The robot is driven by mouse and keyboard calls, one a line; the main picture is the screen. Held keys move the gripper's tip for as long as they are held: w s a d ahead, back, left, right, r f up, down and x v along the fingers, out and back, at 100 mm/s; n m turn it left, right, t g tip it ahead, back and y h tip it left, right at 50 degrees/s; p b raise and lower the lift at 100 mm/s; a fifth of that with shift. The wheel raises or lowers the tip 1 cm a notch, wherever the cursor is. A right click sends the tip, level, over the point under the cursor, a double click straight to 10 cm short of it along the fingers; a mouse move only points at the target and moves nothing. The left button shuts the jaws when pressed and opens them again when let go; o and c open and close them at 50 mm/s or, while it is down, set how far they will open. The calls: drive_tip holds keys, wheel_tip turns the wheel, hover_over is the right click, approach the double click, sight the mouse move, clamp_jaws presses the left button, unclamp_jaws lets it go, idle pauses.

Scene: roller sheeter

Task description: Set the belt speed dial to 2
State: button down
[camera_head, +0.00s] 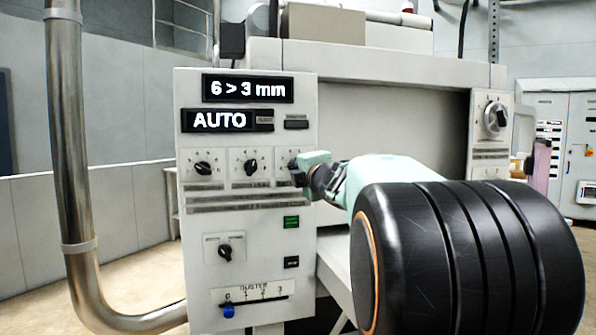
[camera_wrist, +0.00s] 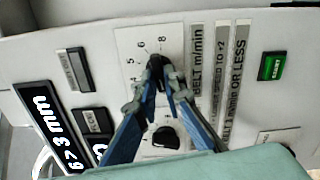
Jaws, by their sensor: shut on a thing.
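The belt speed dial (camera_head: 291,164) is the rightmost of the three dials in the upper row on the control panel, largely hidden by my gripper (camera_head: 299,172) in the head view. In the wrist view its white scale plate (camera_wrist: 145,42) shows numbers including 5, 6 and 8, beside the lettering "BELT m/min". My gripper (camera_wrist: 160,64) is shut on the small black knob of this dial, with the fingertips on either side of it. The fingers hide most of the knob, so I cannot tell which number its pointer faces.
The middle dial (camera_head: 251,167) sits close to the left, with the left dial (camera_head: 203,168) beyond it. A green button (camera_head: 291,222) and a black button (camera_head: 291,262) lie below. The displays (camera_head: 248,89) read "6 > 3 mm" and "AUTO". A steel pipe (camera_head: 68,150) stands at the left.

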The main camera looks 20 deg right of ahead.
idle(0.4)
drive_tip(key=c, duration=2)
unclamp_jaws()
drive_tip(key=s, duration=0.5)
drive_tip(key=s+a, duration=0.1)
drive_tip(key=s, duration=0.1)
drive_tip(key=shift+s, duration=0.25)
